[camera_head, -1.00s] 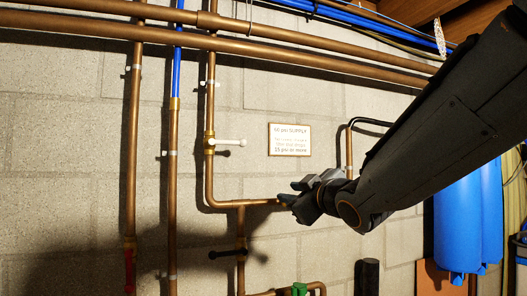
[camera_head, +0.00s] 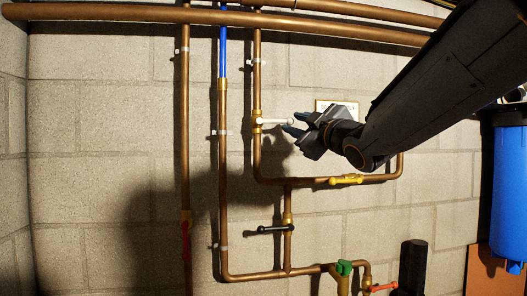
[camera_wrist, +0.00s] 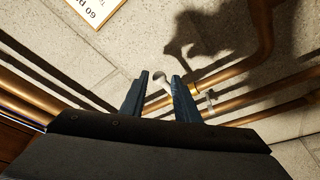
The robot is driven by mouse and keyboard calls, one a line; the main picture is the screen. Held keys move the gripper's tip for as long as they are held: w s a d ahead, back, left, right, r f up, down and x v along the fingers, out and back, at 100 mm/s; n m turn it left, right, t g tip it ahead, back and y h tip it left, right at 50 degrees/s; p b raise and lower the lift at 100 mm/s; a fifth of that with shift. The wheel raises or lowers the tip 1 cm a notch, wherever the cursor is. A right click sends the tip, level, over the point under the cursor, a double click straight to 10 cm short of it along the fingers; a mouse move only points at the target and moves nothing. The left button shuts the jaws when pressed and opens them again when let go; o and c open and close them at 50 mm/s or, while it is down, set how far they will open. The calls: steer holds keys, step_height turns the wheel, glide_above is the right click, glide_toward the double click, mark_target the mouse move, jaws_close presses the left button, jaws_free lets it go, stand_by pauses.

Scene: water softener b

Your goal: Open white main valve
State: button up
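The white valve handle (camera_head: 272,121) sits on a copper pipe with a brass fitting (camera_head: 257,121). It points horizontally right, across the vertical pipe. My gripper (camera_head: 291,125) is at the handle's free end, coming from the right. In the wrist view my gripper (camera_wrist: 159,82) is open, with its two dark fingers apart. The white handle's round end (camera_wrist: 160,77) shows in the gap between the fingertips. I cannot tell whether either finger touches it.
A yellow handle (camera_head: 346,179) is on the lower horizontal pipe. A black handle (camera_head: 272,229), red handles (camera_head: 186,238) and a green valve (camera_head: 344,267) are lower down. A sign (camera_head: 337,107) is partly behind my gripper. A blue cylinder (camera_head: 509,195) stands at right.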

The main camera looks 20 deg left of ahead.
steer(key=shift+o, duration=0.2)
steer(key=shift+w+a+r, duration=0.15)
steer(key=shift+r, duration=0.25)
steer(key=shift+w+a+f, duration=0.25)
steer(key=shift+a, duration=0.1)
steer(key=c, duration=0.4)
steer(key=shift+r, duration=0.1)
steer(key=shift+c, duration=0.4)
steer(key=shift+s+f+b, duration=0.1)
steer(key=shift+f+b, duration=1.1)
steer(key=shift+b, duration=0.05)
steer(key=shift+c, duration=0.5)
steer(key=shift+s, duration=0.1)
steer(key=shift+a+f, duration=0.1)
steer(key=shift+f, duration=0.1)
steer(key=shift+s+a+f+b, duration=0.15)
steer(key=shift+a+f+b, duration=0.1)
steer(key=shift+f+b, duration=0.4)
steer(key=shift+s+a+f+b, duration=0.2)
steer(key=shift+f+b, duration=0.2)
steer(key=shift+b, duration=0.35)
steer(key=shift+c, duration=0.3)
steer(key=shift+w+f, duration=0.1)
